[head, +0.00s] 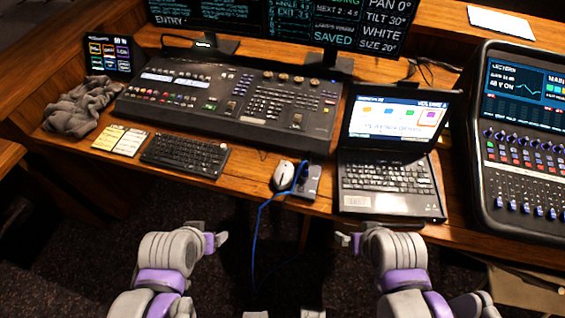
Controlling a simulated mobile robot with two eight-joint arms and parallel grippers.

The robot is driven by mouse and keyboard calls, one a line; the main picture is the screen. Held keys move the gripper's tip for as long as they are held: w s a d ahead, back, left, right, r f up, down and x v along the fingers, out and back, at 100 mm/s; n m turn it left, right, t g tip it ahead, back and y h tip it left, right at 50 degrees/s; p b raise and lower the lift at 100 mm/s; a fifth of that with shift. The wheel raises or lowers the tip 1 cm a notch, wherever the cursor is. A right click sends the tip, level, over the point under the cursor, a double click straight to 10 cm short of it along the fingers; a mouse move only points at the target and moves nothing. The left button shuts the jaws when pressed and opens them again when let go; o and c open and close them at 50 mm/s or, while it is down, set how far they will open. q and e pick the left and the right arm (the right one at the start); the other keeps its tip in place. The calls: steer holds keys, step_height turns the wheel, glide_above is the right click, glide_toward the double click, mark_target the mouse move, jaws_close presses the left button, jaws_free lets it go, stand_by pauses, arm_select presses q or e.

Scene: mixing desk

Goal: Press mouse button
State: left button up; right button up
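A white and grey mouse (283,176) lies near the front edge of the desk, between the black keyboard (186,155) and the open laptop (386,186). A blue cable (257,232) hangs over the desk edge beside the mouse. My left gripper (221,240) is in front of the desk edge, to the lower left of the mouse and apart from it. My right gripper (346,240) is in front of the laptop, to the lower right of the mouse and apart from it. Both grippers are small and seen side-on, so their finger gaps are unclear. Nothing shows in either one.
A small dark device (308,183) lies right beside the mouse. A mixing console (235,100) stands behind, with a second console (525,150) at right. A grey cloth (82,106) and a yellow-and-white card (120,139) lie at left. Open space lies before the desk edge.

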jaws_close()
stand_by(0.4)
stand_by(1.3)
